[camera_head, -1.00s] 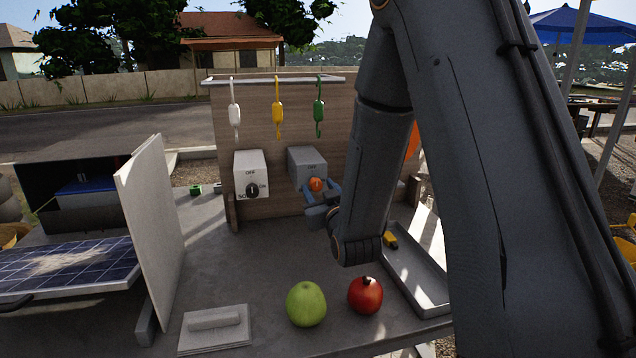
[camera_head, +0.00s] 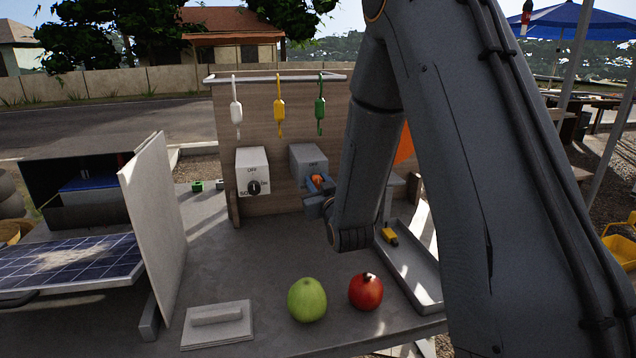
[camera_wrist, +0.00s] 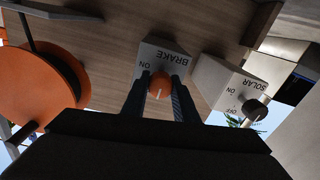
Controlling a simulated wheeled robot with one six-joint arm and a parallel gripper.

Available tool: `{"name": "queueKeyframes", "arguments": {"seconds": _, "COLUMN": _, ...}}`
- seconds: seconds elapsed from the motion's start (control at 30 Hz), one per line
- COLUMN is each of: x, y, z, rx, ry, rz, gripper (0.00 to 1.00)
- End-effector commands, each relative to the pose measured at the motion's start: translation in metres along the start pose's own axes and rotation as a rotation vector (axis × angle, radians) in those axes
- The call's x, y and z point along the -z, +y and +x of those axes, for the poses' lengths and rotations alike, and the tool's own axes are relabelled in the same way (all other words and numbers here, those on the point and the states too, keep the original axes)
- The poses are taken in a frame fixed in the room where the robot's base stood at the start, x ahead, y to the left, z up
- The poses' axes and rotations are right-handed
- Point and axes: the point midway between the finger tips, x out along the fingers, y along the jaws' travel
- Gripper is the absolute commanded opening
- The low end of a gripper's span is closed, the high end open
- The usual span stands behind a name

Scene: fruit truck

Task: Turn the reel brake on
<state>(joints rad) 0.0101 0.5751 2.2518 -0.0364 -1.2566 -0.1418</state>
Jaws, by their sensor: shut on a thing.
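The reel brake is a grey box (camera_head: 308,157) on the wooden panel, with an orange knob (camera_head: 317,180) on its front. In the wrist view the box reads BRAKE (camera_wrist: 171,56), upside down, with ON at its left. The orange knob (camera_wrist: 160,84) has a pale mark pointing to the lower side of that picture. My gripper (camera_wrist: 160,90) has its two dark fingers on either side of the knob, shut on it. In the head view my gripper (camera_head: 318,190) covers part of the knob.
Left of the brake is a white SOLAR box (camera_head: 251,172) with a black knob. An orange reel (camera_wrist: 38,88) is close by in the wrist view. White, yellow and green hanging tags (camera_head: 279,105) are above. A green apple (camera_head: 307,300) and red fruit (camera_head: 366,291) lie on the counter.

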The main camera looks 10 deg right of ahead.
Motion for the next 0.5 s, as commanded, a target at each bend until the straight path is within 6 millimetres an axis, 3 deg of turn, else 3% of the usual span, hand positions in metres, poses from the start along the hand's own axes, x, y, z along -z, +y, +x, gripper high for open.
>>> {"name": "queueKeyframes", "arguments": {"seconds": 0.27, "x": -0.0011, "y": -0.0005, "z": 0.0002, "rx": -0.002, "ry": 0.001, "rz": 0.084, "gripper": 0.04}}
{"name": "queueKeyframes", "arguments": {"seconds": 0.5, "x": -0.0014, "y": -0.0008, "z": 0.0005, "rx": -0.001, "ry": 0.007, "rz": 0.266, "gripper": 0.04}}
